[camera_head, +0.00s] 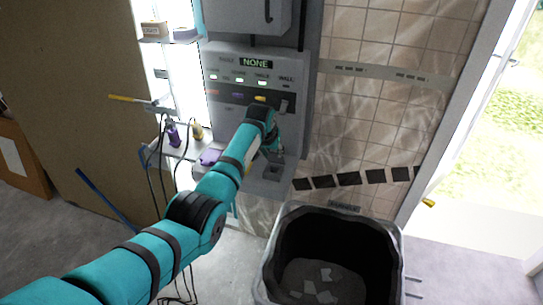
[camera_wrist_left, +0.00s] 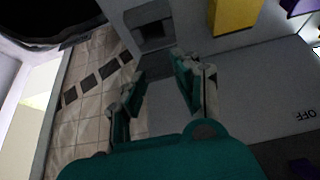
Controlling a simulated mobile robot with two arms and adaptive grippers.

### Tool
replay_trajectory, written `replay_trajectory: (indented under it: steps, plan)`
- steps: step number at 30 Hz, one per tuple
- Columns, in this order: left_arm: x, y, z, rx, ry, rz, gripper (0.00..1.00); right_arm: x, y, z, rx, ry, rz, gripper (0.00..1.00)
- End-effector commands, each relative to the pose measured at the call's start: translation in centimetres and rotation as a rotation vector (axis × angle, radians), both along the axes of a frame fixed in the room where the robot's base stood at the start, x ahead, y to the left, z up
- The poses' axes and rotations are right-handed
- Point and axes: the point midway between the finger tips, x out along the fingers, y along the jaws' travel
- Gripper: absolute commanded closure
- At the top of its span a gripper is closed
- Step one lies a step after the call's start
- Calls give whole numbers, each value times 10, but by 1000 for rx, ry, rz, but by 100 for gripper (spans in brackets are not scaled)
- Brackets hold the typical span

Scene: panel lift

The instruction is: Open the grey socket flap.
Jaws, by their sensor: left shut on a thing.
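The grey control panel (camera_head: 222,60) stands against the tiled wall, with a NONE display and small lit labels. My left gripper (camera_head: 270,142) is at the panel's lower right part, partly hidden by its own arm. A grey socket housing with a dark square recess (camera_wrist_left: 150,32) shows in the left wrist view, just beyond the fingertips. My left gripper (camera_wrist_left: 158,78) has its two fingers on either side of a dark grey piece (camera_wrist_left: 160,108), which appears to be the socket flap. It is shut on it. How far the flap is turned is hard to tell. My right gripper is not in view.
A black bin (camera_head: 335,245) with pale scraps stands below right of the panel. A yellow block (camera_wrist_left: 234,14) sits near the socket. Shelves (camera_head: 170,38) with small items and hanging cables are left of the panel. A bright doorway is at far right.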

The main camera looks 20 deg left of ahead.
Motion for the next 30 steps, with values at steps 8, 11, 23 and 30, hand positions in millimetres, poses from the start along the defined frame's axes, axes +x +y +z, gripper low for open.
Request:
replay_trajectory:
  steps: [8,11,23,30]
  plan:
    - [0,0,4,2,95,0,100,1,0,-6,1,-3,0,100]
    - [0,2,3,6,106,2,96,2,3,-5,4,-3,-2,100]
    - [0,2,4,6,102,2,46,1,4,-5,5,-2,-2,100]
    - [0,0,4,4,101,1,46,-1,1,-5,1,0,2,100]
